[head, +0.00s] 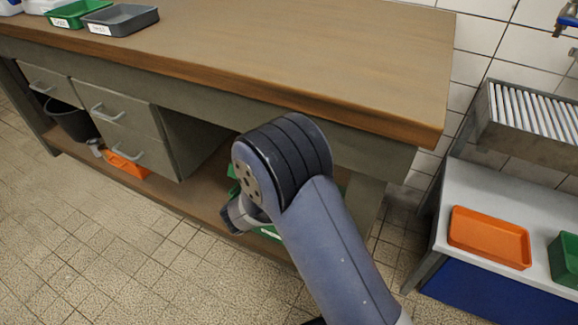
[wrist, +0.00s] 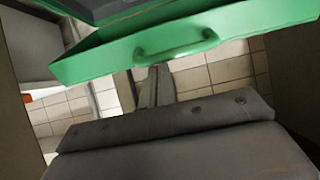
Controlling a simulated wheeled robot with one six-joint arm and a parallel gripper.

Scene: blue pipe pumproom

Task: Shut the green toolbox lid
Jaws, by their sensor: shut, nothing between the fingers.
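The green toolbox (head: 271,234) is on the lower shelf of the workbench in the head view, mostly hidden behind my arm. In the wrist view a green panel of it with a green handle (wrist: 176,43) spans the top of the picture. Dark surfaces show just above this panel. I cannot tell from these frames how far the lid stands open. My gripper (wrist: 156,75) is shut and empty, its fingertips close below the handle in the picture. Whether they touch the panel is unclear. In the head view my arm hides the fingertips.
The workbench top (head: 270,45) overhangs the shelf, with drawers (head: 122,125) to the left. An orange box (head: 125,165) and a dark bucket (head: 70,120) are on the left of the shelf. A side table with an orange tray (head: 489,238) stands right. The tiled floor in front is clear.

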